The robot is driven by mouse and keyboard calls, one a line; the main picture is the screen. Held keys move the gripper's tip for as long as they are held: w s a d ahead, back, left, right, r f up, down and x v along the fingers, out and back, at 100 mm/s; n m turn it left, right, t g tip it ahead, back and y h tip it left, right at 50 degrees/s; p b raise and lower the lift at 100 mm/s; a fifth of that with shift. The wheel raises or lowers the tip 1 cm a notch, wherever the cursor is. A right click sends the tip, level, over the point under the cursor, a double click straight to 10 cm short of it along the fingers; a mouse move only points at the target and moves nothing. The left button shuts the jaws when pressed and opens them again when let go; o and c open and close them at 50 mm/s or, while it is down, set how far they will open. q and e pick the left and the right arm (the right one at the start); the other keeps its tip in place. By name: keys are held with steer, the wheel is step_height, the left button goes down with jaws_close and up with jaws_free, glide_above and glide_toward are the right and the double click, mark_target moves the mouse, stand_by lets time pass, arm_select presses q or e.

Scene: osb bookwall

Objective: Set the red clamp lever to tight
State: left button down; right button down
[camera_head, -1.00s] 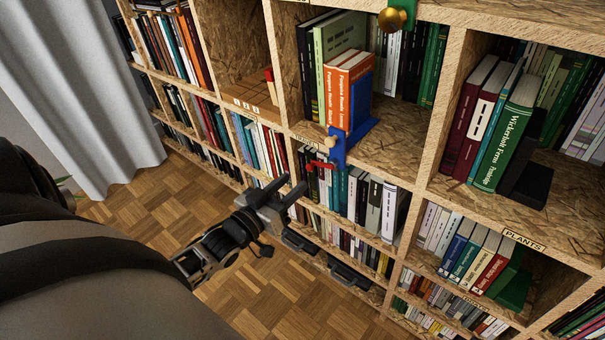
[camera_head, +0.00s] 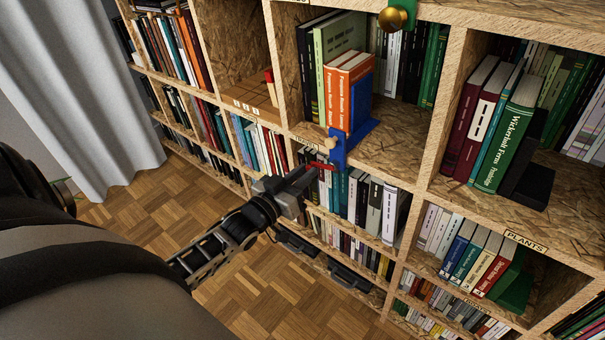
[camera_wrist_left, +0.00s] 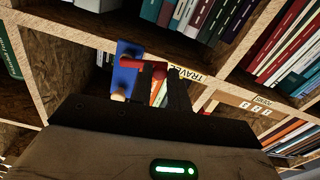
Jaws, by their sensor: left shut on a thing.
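The red clamp lever (camera_head: 322,166) sticks out to the left from the lower part of the blue bookend clamp (camera_head: 339,155), roughly level. The clamp sits on the shelf's front edge beside two orange books, with a pale wooden knob (camera_head: 331,143) above the lever. My left gripper (camera_head: 311,172) is shut on the lever's outer end. In the left wrist view the red lever (camera_wrist_left: 136,63) runs from the blue clamp (camera_wrist_left: 124,80) to a round end between my dark fingers (camera_wrist_left: 158,82). The fingers partly hide the lever. My right gripper is not in view.
The OSB bookcase (camera_head: 438,120) holds rows of books above, below and beside the clamp. Books (camera_head: 373,205) stand on the shelf just below the lever. A brass knob on a green clamp (camera_head: 392,18) is higher up. Parquet floor (camera_head: 245,285) is open at the lower left.

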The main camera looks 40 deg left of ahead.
arm_select(q)
steer(key=m+p, duration=0.1)
steer(key=r+m, duration=0.1)
steer(key=m, duration=0.1)
steer(key=shift+a+r+p, duration=0.1)
steer(key=shift+p, duration=0.3)
steer(key=c, duration=1.3)
jaws_free()
steer(key=shift+c, duration=0.2)
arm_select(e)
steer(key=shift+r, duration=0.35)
arm_select(q)
steer(key=s+a, duration=0.1)
steer(key=s, duration=1.5)
steer(key=shift+a+p, duration=0.15)
steer(key=shift+p, duration=0.3)
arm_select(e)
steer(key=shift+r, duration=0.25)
arm_select(q)
steer(key=shift+w, duration=0.1)
